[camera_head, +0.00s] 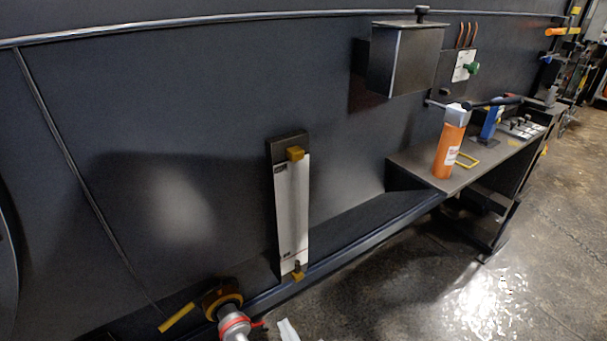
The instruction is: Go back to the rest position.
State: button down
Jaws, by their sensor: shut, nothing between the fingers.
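My gripper is not visible in the head view, and I cannot tell where it is relative to the things here. The task names no object. The dark panelled wall of the machine (130,190) fills the left and middle of the view. A tall white sight panel (292,215) with yellow fittings at top and bottom is mounted on it. Below, a round brass-coloured fitting (219,297) joins a silver coupling with a red band (235,324), cut by the bottom edge. A small white piece (287,330) shows beside it; I cannot tell what it is.
A dark box (406,62) juts from the wall. To its right is a plate with a green knob (472,68). A bench (445,180) holds an orange bottle (448,150), a blue item (491,122) and other items. The wet floor (500,290) is clear at lower right.

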jog(key=s+d+r+m+h+p, duration=0.1)
jog(key=s+d+r+m+h, duration=0.1)
jog(key=s+d+r, duration=0.3)
jog(key=s+d+r+m+t+h+p, duration=0.1)
jog(key=s+d+r, duration=0.5)
jog(key=s, duration=1.1)
jog(key=s+d+r+m+h+p, duration=0.1)
jog(key=s+d+r+m+h, duration=0.2)
jog(key=s+d, duration=0.9)
jog(key=shift+d+r+m, duration=0.35)
jog(key=shift+r+m, duration=0.45)
jog(key=shift+r, duration=0.65)
